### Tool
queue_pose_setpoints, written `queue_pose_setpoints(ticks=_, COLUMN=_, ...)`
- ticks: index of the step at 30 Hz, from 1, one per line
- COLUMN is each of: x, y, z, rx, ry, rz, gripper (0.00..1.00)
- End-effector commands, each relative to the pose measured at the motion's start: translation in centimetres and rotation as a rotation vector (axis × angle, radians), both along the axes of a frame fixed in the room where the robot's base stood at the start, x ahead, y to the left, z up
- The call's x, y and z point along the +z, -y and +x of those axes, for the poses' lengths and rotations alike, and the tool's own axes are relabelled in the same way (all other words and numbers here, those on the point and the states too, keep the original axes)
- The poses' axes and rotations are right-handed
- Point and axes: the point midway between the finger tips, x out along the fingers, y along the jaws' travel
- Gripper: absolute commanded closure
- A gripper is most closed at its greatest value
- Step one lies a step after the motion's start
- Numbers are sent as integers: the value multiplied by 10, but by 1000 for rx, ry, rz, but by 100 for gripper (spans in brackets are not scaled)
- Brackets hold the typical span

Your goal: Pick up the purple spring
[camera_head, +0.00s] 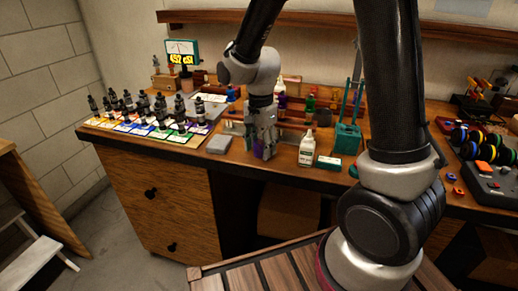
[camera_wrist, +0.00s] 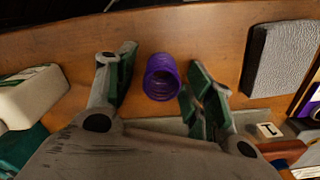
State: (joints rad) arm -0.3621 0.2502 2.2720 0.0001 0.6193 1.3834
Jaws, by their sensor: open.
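The purple spring (camera_wrist: 161,78) stands on the wooden bench top in the wrist view, with its open coil end facing the camera. My gripper (camera_wrist: 160,75) is open, with its green-padded fingers on either side of the spring. The right finger is close to the spring, and a gap shows at the left finger. I cannot tell whether either touches it. In the head view my gripper (camera_head: 264,152) points down at the bench near its front edge, and a bit of the purple spring (camera_head: 257,147) shows between the fingers.
A white bottle (camera_head: 307,150) stands right of my gripper, and a grey pad (camera_head: 219,144) lies to its left. A green holder (camera_head: 347,138) stands farther right. Several dark shock absorbers stand on coloured cards (camera_head: 128,127) at left. The bench's front edge is near.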

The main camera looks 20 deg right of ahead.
Motion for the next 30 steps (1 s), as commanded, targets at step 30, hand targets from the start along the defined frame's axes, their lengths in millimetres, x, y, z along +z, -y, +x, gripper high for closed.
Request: queue_pose_setpoints(ticks=30, x=71, y=0, z=1, rx=0, ry=5, rz=2, gripper=82)
